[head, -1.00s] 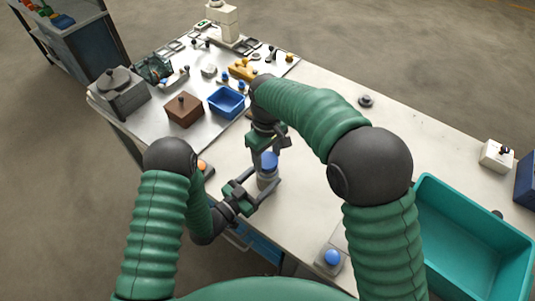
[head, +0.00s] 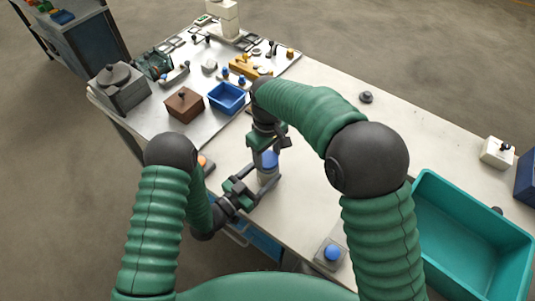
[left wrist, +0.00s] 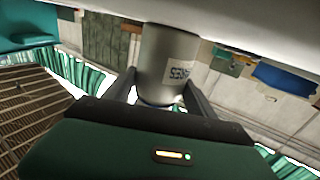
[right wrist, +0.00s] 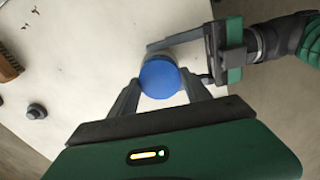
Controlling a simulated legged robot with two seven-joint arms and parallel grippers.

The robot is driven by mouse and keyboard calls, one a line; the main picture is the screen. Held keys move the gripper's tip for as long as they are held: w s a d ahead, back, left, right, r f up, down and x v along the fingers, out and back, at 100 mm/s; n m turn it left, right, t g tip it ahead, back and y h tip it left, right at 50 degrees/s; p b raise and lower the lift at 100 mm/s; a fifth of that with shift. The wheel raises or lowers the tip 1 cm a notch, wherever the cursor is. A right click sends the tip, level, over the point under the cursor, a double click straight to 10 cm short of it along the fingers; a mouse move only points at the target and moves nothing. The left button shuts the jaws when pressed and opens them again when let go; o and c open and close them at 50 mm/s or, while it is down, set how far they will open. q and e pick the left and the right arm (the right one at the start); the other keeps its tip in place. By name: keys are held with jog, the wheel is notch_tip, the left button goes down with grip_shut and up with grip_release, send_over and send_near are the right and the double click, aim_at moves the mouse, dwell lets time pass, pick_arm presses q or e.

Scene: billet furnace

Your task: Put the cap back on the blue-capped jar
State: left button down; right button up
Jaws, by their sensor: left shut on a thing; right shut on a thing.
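The jar (head: 267,178) is a light grey cylinder with a printed label, upright at the front edge of the table. My left gripper (head: 261,191) is shut around its body from the left; the left wrist view shows the jar (left wrist: 165,60) between the fingers. The blue cap (head: 269,159) is at the top of the jar. My right gripper (right wrist: 160,92) is shut on the cap (right wrist: 160,78) from above. In the right wrist view the cap overlaps the jar's top; I cannot tell whether it is seated.
A teal bin (head: 430,220) stands at the right, and a blue-knobbed box (head: 333,253) near the front edge. A small blue tray (head: 227,97) and a brown box (head: 184,104) lie at the left. The table right of the jar is mostly clear.

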jog(key=shift+f, duration=0.55)
jog(key=m, duration=0.6)
jog(key=shift+m, duration=0.3)
jog(key=m, duration=0.6)
jog(key=shift+a, duration=0.1)
jog(key=o, duration=1.3)
